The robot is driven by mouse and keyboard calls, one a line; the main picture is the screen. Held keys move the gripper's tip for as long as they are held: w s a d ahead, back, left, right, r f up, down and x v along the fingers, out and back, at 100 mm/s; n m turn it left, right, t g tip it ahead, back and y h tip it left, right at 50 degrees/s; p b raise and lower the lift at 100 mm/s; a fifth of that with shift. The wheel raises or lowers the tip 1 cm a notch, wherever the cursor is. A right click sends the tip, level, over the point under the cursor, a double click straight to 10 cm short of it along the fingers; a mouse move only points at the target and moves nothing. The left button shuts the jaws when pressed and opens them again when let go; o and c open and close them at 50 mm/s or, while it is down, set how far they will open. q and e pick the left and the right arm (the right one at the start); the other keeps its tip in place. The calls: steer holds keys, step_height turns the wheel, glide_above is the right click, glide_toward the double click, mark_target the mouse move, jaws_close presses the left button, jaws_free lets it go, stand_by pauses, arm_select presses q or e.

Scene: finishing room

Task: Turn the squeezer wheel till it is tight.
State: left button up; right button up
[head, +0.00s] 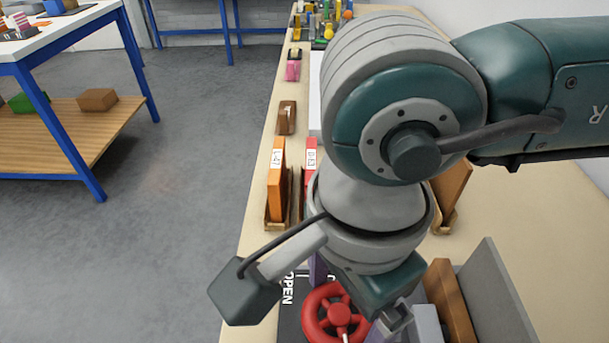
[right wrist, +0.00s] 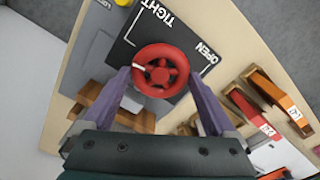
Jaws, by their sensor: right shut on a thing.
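The red squeezer wheel (right wrist: 161,71) sits on a dark plate (right wrist: 127,47) with the white words TIGHT and OPEN and a white line. A white mark shows on the left part of its rim in the right wrist view. The wheel also shows at the bottom of the head view (head: 339,314), partly cut off by the frame edge. My right gripper (right wrist: 163,88) has its purple fingers on opposite sides of the wheel and is shut on it. In the head view my right arm hides part of the plate. My left gripper is not in view.
Orange (head: 276,180) and red (head: 311,157) upright pieces stand in wooden holders beyond the plate. A brown block and a grey panel (head: 487,290) stand to its right. A blue-legged table (head: 70,38) is across the floor at left.

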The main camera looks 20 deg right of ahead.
mark_target(341, 311)
steer(key=o, duration=1)
steer(key=shift+r, duration=0.15)
step_height(341, 311, up, 10)
steer(key=shift+f+b, duration=0.1)
steer(key=shift+b, duration=0.25)
